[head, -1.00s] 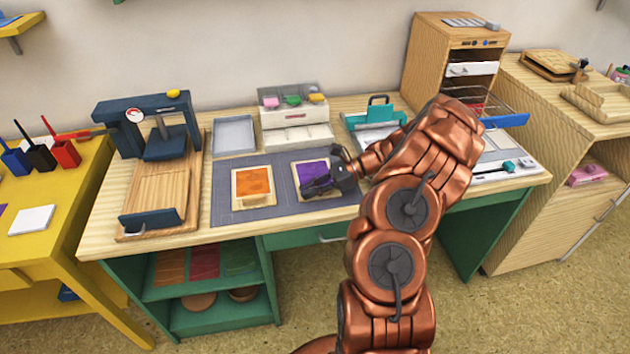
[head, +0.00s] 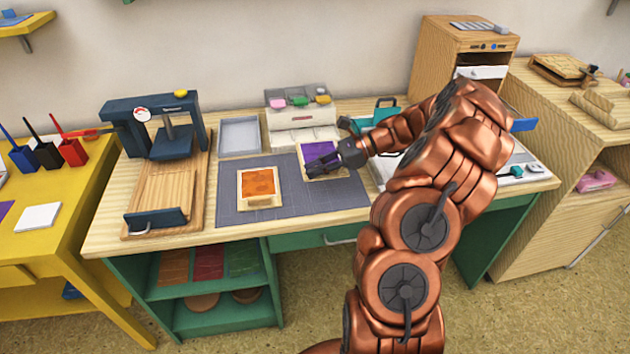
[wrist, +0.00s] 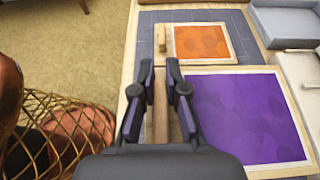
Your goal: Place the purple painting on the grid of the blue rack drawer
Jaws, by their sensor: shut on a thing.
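The purple painting (head: 320,148) is a purple sheet on a pale wooden board with a wooden handle. My gripper (head: 318,166) is shut on that handle at the board's near edge. In the wrist view the fingers (wrist: 160,108) are on both sides of the handle, and the purple sheet (wrist: 240,115) lies to the right. The board looks raised above the grey mat, but the gap is hard to judge. The blue rack drawer (head: 524,125) shows only its blue front at the right; my arm hides its grid.
An orange painting (head: 258,184) lies on the grey mat (head: 235,215), left of the purple one. A grey tray (head: 239,134) and a small drawer box (head: 296,120) stand behind. A press (head: 150,130) is at left. The wooden cabinet (head: 430,65) stands at back right.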

